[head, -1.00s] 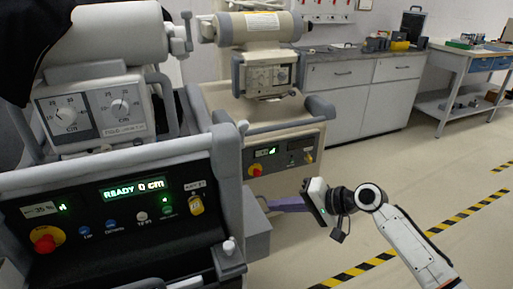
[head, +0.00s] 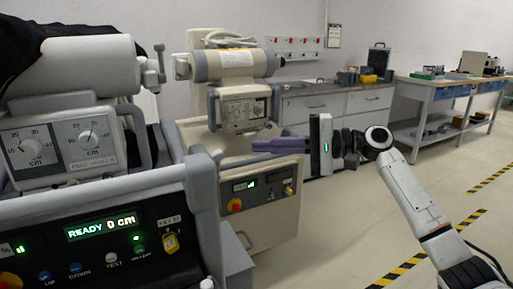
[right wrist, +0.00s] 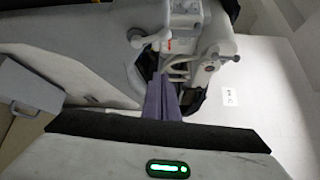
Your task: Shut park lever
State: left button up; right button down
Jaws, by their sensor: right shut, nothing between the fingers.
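I cannot tell for sure which part is the park lever. In the right wrist view a pale lever-like part with a red mark (right wrist: 152,39) stands out on the cart's machinery, beyond my fingers. In the head view the near cart (head: 100,195) fills the left, and the far cart (head: 268,214) stands behind it. My right gripper (head: 256,146), with purple fingers, reaches left in front of the far cart, level with the top of its panel. Its fingers (right wrist: 162,80) are closed together and empty in the right wrist view. My left gripper is not in view.
The near cart's panel reads READY 0 cm (head: 102,227). A grey cabinet (head: 335,107) and a workbench (head: 450,84) stand along the back. The floor at right is open, marked with striped tape (head: 480,183). A dark cover (head: 15,42) drapes at upper left.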

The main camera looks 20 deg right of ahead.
jog(key=a, duration=0.8)
jog(key=shift+w, duration=0.45)
jog(key=shift+f, duration=0.1)
jog(key=shift+s+f+n+b, duration=0.15)
jog(key=shift+n+b, duration=0.15)
jog(key=shift+b, duration=0.2)
